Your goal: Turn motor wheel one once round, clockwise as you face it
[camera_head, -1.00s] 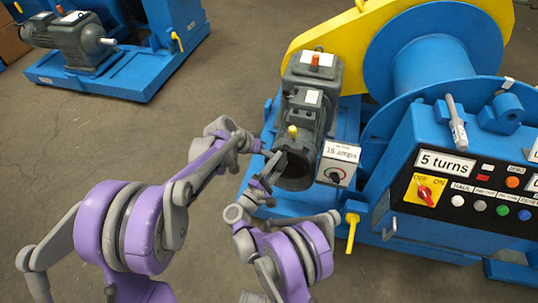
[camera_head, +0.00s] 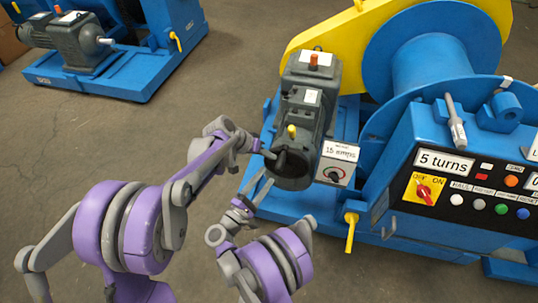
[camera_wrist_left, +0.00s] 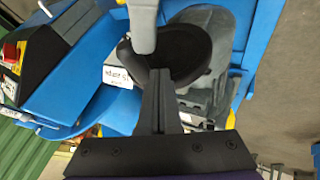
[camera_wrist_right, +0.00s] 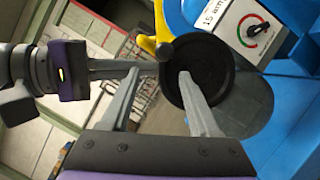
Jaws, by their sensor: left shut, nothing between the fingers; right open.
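Motor wheel one, as far as I can tell, is the round black disc (camera_head: 294,172) on the near end of the grey motor (camera_head: 302,105). It also shows in the left wrist view (camera_wrist_left: 185,50) and in the right wrist view (camera_wrist_right: 208,72). My left gripper (camera_head: 272,156) is shut and empty, its tips close to the disc's upper left; I cannot tell if they touch. Its closed fingers (camera_wrist_left: 160,75) cover part of the disc in the left wrist view. My right gripper (camera_head: 262,178) is open and empty, lower left of the disc; its fingers (camera_wrist_right: 160,75) overlap the disc's left side in its wrist view.
A dial box (camera_head: 337,163) labelled 15 amps stands right of the disc. A yellow handle (camera_head: 351,230) sticks out below it. The control panel (camera_head: 470,190) is at the right, with a 5 turns label. Another blue machine (camera_head: 110,70) stands behind left. The floor between is clear.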

